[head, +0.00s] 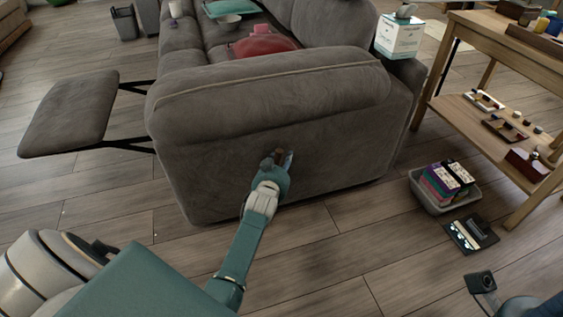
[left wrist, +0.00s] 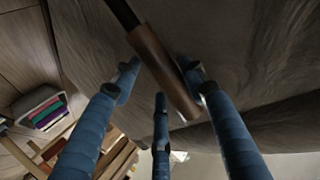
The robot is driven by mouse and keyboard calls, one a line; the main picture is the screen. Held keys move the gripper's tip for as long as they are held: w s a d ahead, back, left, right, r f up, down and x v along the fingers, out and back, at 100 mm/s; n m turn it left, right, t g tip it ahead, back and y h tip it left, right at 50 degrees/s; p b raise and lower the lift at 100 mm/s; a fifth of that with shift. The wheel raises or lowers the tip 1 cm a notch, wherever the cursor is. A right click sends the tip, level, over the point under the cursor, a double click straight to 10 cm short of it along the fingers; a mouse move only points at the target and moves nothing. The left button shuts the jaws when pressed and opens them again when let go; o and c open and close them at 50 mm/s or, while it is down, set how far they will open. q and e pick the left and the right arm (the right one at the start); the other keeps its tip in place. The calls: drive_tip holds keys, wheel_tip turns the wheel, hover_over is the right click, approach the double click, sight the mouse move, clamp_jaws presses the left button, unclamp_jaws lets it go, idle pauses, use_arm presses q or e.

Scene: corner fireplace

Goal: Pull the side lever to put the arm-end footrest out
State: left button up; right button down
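The grey sofa (head: 330,145) stands with its near arm end facing me. The arm-end footrest (head: 72,112) is out at the left, held level on dark struts. The side lever (head: 278,153) is on the sofa's outer side. In the left wrist view the lever (left wrist: 162,70) has a dark rod and a brown grip. My left gripper (head: 276,164) is at the lever, its blue fingers (left wrist: 158,72) spread on either side of the grip. They look open; any contact is unclear. Of my right arm, only a part shows at the lower right, without its gripper.
A wooden shelf table (head: 478,112) stands at the right. A grey bin with colourful boxes (head: 420,192) and a dark flat item (head: 471,233) are on the floor before it. A tissue box (head: 399,37) stands behind the sofa arm. The floor below the footrest looks clear.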

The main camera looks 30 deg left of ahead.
use_arm(q)
drive_tip(key=shift+s+d, duration=0.1)
drive_tip(key=shift+d, duration=0.1)
drive_tip(key=v, duration=1.1)
drive_tip(key=shift+s+r, duration=0.25)
drive_tip(key=shift+s, duration=0.1)
drive_tip(key=shift+a, duration=0.1)
